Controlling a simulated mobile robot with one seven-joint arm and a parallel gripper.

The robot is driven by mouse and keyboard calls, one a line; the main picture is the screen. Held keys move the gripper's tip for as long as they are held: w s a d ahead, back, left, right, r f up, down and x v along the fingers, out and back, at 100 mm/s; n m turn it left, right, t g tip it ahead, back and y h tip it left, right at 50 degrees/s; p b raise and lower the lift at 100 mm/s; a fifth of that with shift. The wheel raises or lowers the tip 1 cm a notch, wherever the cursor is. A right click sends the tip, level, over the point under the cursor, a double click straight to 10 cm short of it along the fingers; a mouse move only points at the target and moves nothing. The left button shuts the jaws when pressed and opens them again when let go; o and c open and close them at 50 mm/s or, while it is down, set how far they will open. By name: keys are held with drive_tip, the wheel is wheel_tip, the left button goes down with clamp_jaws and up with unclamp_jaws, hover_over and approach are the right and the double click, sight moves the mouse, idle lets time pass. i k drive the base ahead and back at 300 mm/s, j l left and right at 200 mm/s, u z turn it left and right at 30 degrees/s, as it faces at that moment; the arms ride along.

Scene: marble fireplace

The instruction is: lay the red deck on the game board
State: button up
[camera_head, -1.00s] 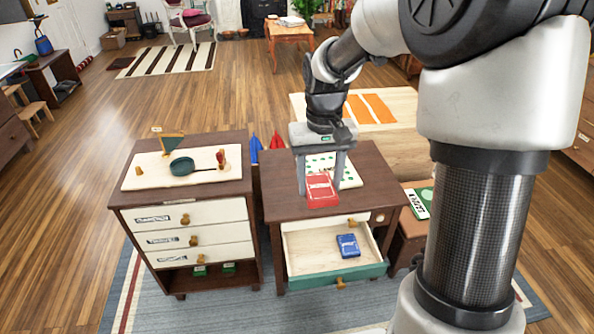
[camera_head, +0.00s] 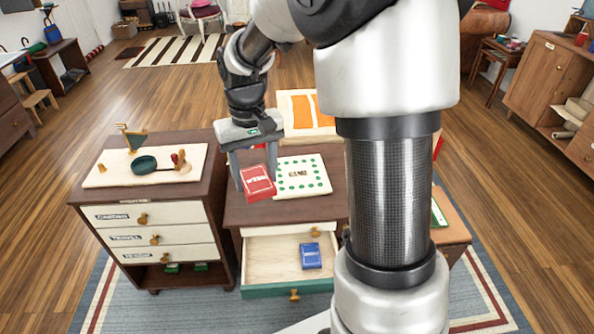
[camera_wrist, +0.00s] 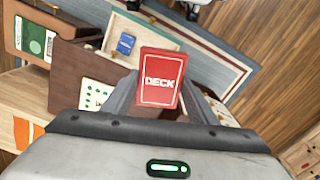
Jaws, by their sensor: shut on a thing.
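The red deck (camera_head: 257,183) is held between the fingers of my gripper (camera_head: 255,172), which is shut on it. In the wrist view the red deck (camera_wrist: 160,78) shows its DECK label, and my gripper (camera_wrist: 163,100) holds it from both sides. The game board (camera_head: 303,175) is white with green dots and lies on the right cabinet's top (camera_head: 235,208). The held deck appears in front and to the left of the board, above the cabinet top; the exact height is hard to tell. In the wrist view part of the game board (camera_wrist: 93,93) shows at left, partly hidden by my gripper.
A blue deck (camera_head: 311,256) lies in the open drawer (camera_head: 270,265) below the cabinet top. The left cabinet (camera_head: 195,190) carries a white board (camera_head: 105,178) with a green pan (camera_head: 145,164) and small pieces.

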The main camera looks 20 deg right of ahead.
sight(307, 184)
drive_tip(key=i+l+u, duration=0.15)
drive_tip(key=l, duration=1.25)
drive_tip(key=k, duration=0.1)
